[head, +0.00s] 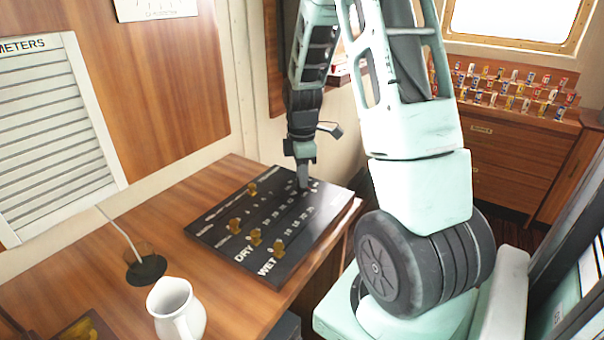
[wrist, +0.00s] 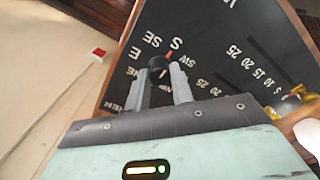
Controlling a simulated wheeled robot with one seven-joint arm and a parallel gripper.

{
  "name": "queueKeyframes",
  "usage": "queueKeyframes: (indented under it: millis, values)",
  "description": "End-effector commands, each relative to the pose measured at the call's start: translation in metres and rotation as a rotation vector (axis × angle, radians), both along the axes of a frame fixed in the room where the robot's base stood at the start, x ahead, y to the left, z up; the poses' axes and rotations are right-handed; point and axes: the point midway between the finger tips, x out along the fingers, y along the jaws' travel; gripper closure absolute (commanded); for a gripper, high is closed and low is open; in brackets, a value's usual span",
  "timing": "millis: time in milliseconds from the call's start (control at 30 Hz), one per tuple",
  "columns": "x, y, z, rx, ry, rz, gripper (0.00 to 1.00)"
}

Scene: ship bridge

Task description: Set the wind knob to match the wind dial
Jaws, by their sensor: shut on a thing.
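The wind knob (wrist: 157,70) is a small dark knob with a red pointer tip, set in a black panel (wrist: 215,28) and ringed by compass letters. Its red tip points up and right in the wrist view, between the S and SW marks. My gripper (wrist: 159,73) is shut on the knob, one finger on each side. In the head view my gripper (head: 303,184) reaches down to the far right part of the panel (head: 310,230) and hides the knob there. I cannot make out a wind dial; a white plate (head: 156,10) at the top is cut off.
Brass sliders (head: 256,237) stand on the panel near DRY and WET. A white jug (head: 176,308) and a round black base with a rod (head: 147,269) stand on the wooden desk (head: 90,270). A louvered board (head: 55,135) is on the wall.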

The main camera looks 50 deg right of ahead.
Motion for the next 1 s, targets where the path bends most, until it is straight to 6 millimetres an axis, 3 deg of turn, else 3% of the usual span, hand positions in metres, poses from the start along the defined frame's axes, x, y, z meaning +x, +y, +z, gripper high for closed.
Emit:
queueKeyframes:
  millis: [367, 1000]
  values:
    - [0.0001, 0.0000, 0.0017, -0.001, 0.001, -0.163, 1.00]
    - [0.0002, -0.0003, 0.0021, 0.000, 0.001, -0.759, 1.00]
